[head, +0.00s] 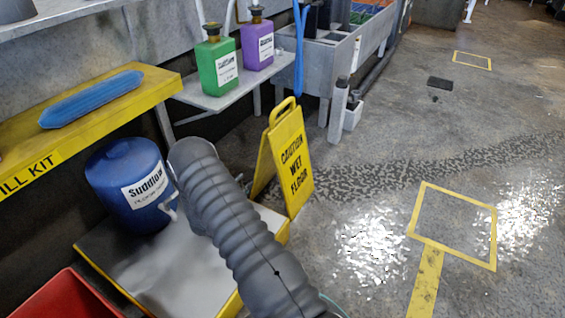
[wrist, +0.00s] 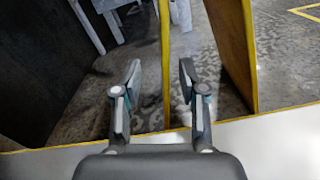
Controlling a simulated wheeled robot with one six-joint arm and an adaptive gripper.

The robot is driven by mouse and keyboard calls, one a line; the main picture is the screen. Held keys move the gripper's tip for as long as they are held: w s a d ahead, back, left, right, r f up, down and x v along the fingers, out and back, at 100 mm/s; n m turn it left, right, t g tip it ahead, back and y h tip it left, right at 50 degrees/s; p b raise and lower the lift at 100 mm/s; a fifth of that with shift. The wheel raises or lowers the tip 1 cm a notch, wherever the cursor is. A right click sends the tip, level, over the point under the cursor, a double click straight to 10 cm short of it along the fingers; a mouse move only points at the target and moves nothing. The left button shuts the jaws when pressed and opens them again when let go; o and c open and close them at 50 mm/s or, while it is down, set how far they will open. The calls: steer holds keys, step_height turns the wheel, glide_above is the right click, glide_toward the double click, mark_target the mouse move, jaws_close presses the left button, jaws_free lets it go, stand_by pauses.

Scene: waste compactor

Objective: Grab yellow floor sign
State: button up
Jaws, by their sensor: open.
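The yellow floor sign (head: 291,158) stands upright and spread open on the floor, just beyond the low yellow-edged platform. Its front panel reads "CAUTION WET FLOOR", and a handle loop is at its top. In the wrist view my gripper (wrist: 161,64) is open and empty, with its two fingers apart. A thin yellow upright edge shows between the fingers, and a wider yellow-brown panel of the sign (wrist: 233,45) stands to their right. I see no finger touching the sign; the depth gap is hard to judge. In the head view my grey-sleeved arm hides the gripper.
A blue drum (head: 128,185) stands on the platform (head: 165,285) at left. A yellow shelf (head: 80,115) holds a blue roll. Green (head: 219,62) and purple (head: 257,42) bottles stand on a wall shelf. A red bin (head: 65,300) is at lower left. The floor to the right is open.

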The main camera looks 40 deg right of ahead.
steer(key=shift+w+d+f, duration=0.1)
steer(key=shift+f, duration=0.3)
glide_toward(265, 168)
steer(key=d, duration=0.1)
steer(key=w+d+r, duration=0.2)
steer(key=d, duration=0.1)
steer(key=shift+w+d+r+b, duration=0.1)
steer(key=shift+w+r+b, duration=0.15)
steer(key=shift+b, duration=0.15)
steer(key=shift+s+b+x, duration=0.15)
steer(key=shift+s+x, duration=0.05)
steer(key=shift+x, duration=1.15)
steer(key=shift+s+b+x, duration=0.15)
steer(key=shift+x, duration=1.2)
steer(key=shift+d+r, duration=0.1)
steer(key=shift+d, duration=0.05)
jaws_close()
steer(key=shift+r, duration=0.1)
